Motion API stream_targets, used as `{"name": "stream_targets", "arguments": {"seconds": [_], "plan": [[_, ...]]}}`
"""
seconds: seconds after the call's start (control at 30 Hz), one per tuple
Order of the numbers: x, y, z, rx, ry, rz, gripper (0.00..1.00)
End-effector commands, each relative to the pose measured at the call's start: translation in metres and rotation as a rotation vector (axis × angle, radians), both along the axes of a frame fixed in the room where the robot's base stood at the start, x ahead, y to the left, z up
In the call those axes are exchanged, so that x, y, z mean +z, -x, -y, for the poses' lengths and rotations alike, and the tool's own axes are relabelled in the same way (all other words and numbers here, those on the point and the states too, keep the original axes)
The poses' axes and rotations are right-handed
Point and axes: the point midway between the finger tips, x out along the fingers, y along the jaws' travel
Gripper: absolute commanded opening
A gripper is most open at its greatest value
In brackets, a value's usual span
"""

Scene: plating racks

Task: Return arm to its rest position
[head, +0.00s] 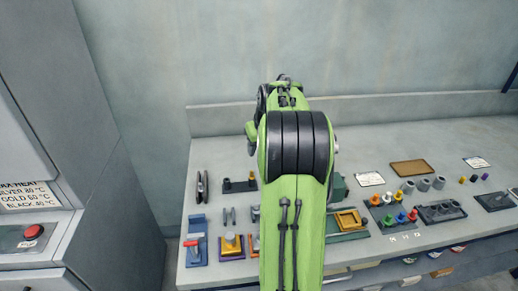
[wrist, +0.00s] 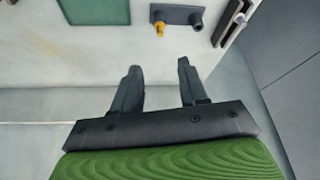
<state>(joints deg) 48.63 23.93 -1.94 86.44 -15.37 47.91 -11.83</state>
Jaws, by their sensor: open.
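My green arm (head: 295,215) reaches forward over the bench in the head view, with a black ribbed joint near its middle. Its far end and the fingers are hidden behind that joint. In the wrist view my gripper (wrist: 157,80) shows two dark fingers set well apart. It is open, with nothing between the fingers. Beyond the fingertips is the pale bench top, with a small dark block (wrist: 177,18) that has a yellow peg and a grey peg on it. The fingers appear apart from the block.
A grey bench (head: 380,150) runs along the wall. Small fixtures, including a blue base (head: 197,250) and a yellow tray (head: 349,220), stand on it around my arm. A brown board (head: 411,168) lies at right. A grey cabinet with a red button (head: 33,232) stands at left.

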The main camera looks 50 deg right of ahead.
Motion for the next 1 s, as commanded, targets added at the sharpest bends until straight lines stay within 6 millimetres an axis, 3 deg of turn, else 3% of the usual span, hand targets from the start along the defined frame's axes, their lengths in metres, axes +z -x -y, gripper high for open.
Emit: {"name": "stream_targets", "arguments": {"seconds": [0.43, 0.53, 0.57, 0.67, 0.77, 0.8, 0.9, 1.0], "plan": [[0.0, 0.0, 0.0, 0.001, 0.0, 0.0, 0.43], [0.009, -0.003, -0.019, 0.021, 0.004, 0.005, 0.43], [0.015, -0.005, -0.032, 0.035, 0.007, 0.008, 0.43], [0.043, -0.001, -0.099, 0.099, 0.016, 0.021, 0.43], [0.063, 0.022, -0.177, 0.175, 0.02, 0.034, 0.43], [0.068, 0.036, -0.206, 0.206, 0.022, 0.041, 0.43], [0.071, 0.079, -0.266, 0.281, 0.025, 0.059, 0.43], [0.061, 0.128, -0.308, 0.354, 0.025, 0.076, 0.43]]}}
